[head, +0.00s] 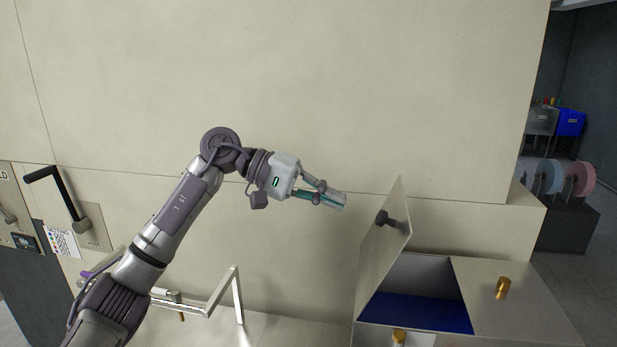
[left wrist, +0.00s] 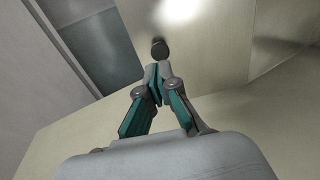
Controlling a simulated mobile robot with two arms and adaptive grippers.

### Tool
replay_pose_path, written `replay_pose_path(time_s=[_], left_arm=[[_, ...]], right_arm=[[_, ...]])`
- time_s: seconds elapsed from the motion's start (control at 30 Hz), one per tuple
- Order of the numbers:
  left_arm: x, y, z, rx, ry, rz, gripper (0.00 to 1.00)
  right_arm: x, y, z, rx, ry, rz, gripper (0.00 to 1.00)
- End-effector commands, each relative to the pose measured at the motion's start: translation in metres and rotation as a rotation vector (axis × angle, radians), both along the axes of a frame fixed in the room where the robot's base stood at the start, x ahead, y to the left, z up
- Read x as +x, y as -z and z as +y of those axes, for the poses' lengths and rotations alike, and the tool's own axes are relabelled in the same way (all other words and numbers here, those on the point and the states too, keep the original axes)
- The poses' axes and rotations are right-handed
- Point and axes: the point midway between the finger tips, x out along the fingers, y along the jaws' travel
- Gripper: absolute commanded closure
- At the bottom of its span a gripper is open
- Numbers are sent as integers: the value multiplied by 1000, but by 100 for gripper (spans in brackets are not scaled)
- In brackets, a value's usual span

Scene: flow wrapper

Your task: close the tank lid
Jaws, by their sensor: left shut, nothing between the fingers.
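The tank lid (head: 380,252) is a pale metal panel standing open and tilted on the left side of the tank opening. It has a dark round knob (head: 383,217). The tank (head: 462,280) below is open, with dark blue inside. My left gripper (head: 338,200) is shut and empty, in the air to the left of the lid's upper part, apart from it in the head view. In the left wrist view the shut fingertips (left wrist: 158,68) show just below a dark round knob (left wrist: 159,49) on a pale panel. I cannot tell whether they touch it. My right gripper is not in view.
A flat cover with a brass knob (head: 502,288) lies right of the opening. Another brass fitting (head: 399,338) is at the front. A metal rail frame (head: 236,285) stands below my left arm. A black lever handle (head: 62,195) is at far left. A plain wall is behind.

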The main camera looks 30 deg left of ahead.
Motion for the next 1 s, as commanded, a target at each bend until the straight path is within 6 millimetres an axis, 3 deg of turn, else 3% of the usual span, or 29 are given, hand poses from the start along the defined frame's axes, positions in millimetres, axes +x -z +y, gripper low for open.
replay_pose_path(time_s=[0.1,0.33,1.0], left_arm=[[7,5,-23,-2,4,2,100],[17,17,-49,-3,1,3,100],[20,22,-60,20,0,5,100]], right_arm=[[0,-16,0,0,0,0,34],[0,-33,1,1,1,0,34],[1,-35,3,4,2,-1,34]])
